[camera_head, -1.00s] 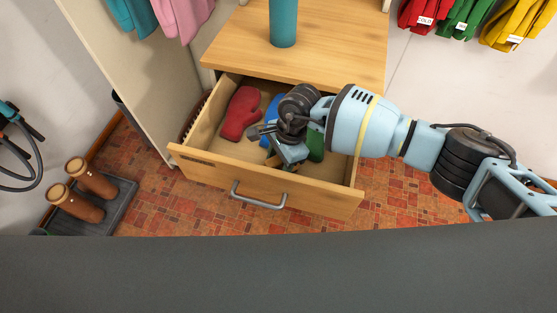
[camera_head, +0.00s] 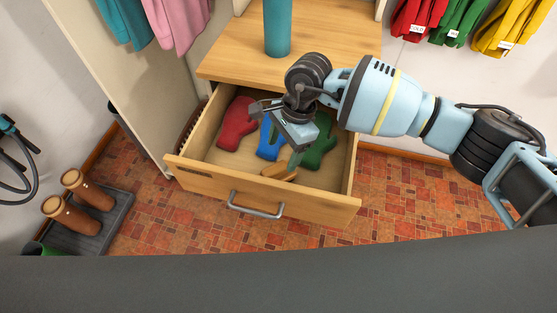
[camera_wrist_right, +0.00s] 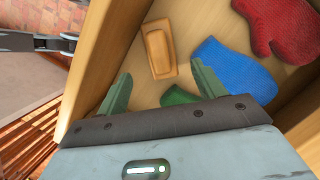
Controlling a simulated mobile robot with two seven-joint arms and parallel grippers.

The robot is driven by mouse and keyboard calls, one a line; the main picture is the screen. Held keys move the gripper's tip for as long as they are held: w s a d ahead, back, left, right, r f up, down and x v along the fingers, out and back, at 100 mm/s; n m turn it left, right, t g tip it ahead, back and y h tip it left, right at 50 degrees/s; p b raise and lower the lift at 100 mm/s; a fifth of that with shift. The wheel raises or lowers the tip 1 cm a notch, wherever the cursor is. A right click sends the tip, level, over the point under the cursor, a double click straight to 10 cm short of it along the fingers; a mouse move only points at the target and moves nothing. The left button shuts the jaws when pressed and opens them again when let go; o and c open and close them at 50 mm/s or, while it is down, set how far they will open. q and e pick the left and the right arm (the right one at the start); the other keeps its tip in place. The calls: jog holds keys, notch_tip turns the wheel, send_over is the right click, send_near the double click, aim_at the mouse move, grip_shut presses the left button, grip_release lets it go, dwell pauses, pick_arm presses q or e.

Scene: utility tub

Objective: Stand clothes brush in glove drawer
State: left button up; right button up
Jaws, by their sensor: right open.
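The clothes brush (camera_head: 279,171) is a small light-wood piece on the floor of the open glove drawer (camera_head: 205,179), close behind its front panel. In the right wrist view the brush (camera_wrist_right: 158,50) shows from above as a rounded wooden block, apart from the fingers. I cannot tell which way its bristles face. My right gripper (camera_head: 290,150) is open and empty above the brush. In the right wrist view its two green fingers (camera_wrist_right: 160,72) are spread wide.
Red (camera_head: 237,124), blue (camera_head: 270,138) and green (camera_head: 318,142) gloves lie behind and beside the brush in the drawer. A teal cylinder (camera_head: 278,28) stands on the wooden top above. Boots (camera_head: 88,188) stand on a dark tray at left.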

jog(key=shift+v, duration=1.55)
pick_arm(q)
jog(key=shift+s+f, duration=0.15)
jog(key=shift+s, duration=0.05)
jog(key=shift+s, duration=0.25)
jog(key=shift+w, duration=0.45)
